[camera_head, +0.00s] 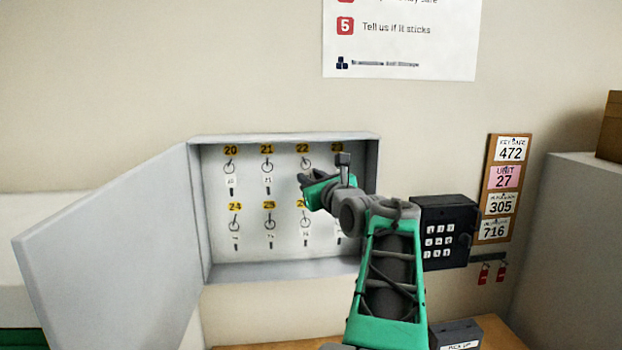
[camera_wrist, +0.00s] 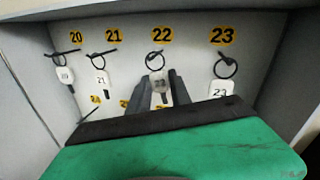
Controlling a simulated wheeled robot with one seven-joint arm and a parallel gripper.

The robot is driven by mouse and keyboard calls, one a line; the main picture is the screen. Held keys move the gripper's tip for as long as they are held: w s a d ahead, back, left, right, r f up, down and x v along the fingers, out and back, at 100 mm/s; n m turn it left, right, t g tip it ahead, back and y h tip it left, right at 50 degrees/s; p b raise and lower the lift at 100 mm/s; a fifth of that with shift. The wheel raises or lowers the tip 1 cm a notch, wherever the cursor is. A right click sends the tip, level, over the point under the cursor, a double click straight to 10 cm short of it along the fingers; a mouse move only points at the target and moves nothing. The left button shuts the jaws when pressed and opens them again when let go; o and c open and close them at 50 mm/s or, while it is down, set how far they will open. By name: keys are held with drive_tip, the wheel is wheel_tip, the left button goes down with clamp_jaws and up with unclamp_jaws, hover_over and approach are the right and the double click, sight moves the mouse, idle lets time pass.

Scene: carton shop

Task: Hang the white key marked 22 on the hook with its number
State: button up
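The key cabinet (camera_head: 285,268) is open on the wall, with numbered hooks in two rows. In the wrist view, a pale tag with a dark ring (camera_wrist: 155,61) is at the hook under the yellow 22 label (camera_wrist: 162,35). The ring appears to be on that hook, and the tag (camera_wrist: 158,80) hangs below it, shaded, its number hard to read. My gripper (camera_wrist: 160,84) has one dark finger on each side of this tag; whether they press on it is unclear. In the head view my gripper (camera_head: 308,182) is below label 22 (camera_head: 302,148).
Keys hang beside it at 21 (camera_wrist: 101,79) and 23 (camera_wrist: 222,88), the latter close to my right finger. A lower row of keys (camera_head: 270,224) hangs beneath. The cabinet door (camera_head: 110,250) stands open at left. A black keypad box (camera_head: 440,235) is at right.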

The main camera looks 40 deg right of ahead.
drive_tip(key=o, duration=0.5)
drive_tip(key=b+v, duration=0.3)
drive_tip(key=v, duration=0.5)
drive_tip(key=w+a+f+n+g+y, duration=0.2)
drive_tip(key=w+a+f+n+g, duration=0.1)
drive_tip(key=a+f+n, duration=0.55)
drive_tip(key=w+a+f+n+g+y, duration=0.2)
drive_tip(key=a+f+n, duration=0.6)
drive_tip(key=a, duration=0.2)
drive_tip(key=s+a+f+n+g, duration=0.2)
drive_tip(key=s+a+f+n, duration=0.3)
drive_tip(key=f+n, duration=0.1)
drive_tip(key=s+a+f+n+g+y, duration=0.1)
drive_tip(key=s+a+f+n+g, duration=0.2)
drive_tip(key=s+a+f+n, duration=0.2)
drive_tip(key=s+a+f+n+g, duration=0.2)
drive_tip(key=s+a+f+n, duration=0.3)
drive_tip(key=n, duration=0.5)
drive_tip(key=shift+a+f+y, duration=0.4)
drive_tip(key=shift+a+f, duration=0.55)
drive_tip(key=shift+f, duration=0.25)
